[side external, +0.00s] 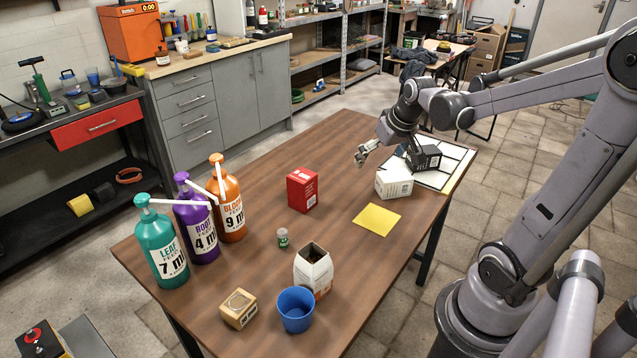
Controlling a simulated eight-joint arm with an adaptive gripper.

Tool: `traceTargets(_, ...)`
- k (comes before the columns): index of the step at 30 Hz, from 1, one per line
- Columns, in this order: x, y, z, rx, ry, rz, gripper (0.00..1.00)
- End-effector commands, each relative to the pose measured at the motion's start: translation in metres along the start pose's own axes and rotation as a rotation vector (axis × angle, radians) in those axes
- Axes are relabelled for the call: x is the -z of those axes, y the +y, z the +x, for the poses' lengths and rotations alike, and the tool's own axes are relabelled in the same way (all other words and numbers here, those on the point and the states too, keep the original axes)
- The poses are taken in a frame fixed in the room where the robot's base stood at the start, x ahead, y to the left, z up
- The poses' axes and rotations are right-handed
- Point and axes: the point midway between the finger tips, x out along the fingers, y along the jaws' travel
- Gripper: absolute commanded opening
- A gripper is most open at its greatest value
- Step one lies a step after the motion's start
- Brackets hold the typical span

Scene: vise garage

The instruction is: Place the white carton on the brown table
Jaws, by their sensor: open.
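A small white carton (394,185) stands on the right part of the brown table (250,272), at the left edge of a white gridded board (450,168). I cannot tell whether it rests partly on the board. My gripper (388,158) is open and empty, its fingers spread just above and behind this carton. I cannot tell whether a finger touches it. A second, open-topped white carton (312,272) with a reddish lower part stands near the front of the table.
A black box (428,157) sits on the board beside my gripper. A red box (302,190), yellow sheet (377,218), small jar (283,238), blue cup (296,310) and wooden block (238,309) are spread on the table. Pump bottles (203,232) line its left side. The table's back middle is clear.

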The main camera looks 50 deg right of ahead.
Motion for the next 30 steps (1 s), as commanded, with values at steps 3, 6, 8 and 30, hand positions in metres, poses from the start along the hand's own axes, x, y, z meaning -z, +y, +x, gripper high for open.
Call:
traceTargets(3, -0.019, -0.059, -0.024, 0.058, 0.039, -0.117, 1.0)
traceTargets(6, -0.04, -0.098, -0.041, 0.107, 0.072, -0.204, 1.0)
traceTargets(8, -0.053, -0.118, -0.051, 0.138, 0.092, -0.252, 1.0)
traceTargets(30, -0.111, -0.176, -0.079, 0.26, 0.161, -0.423, 0.85)
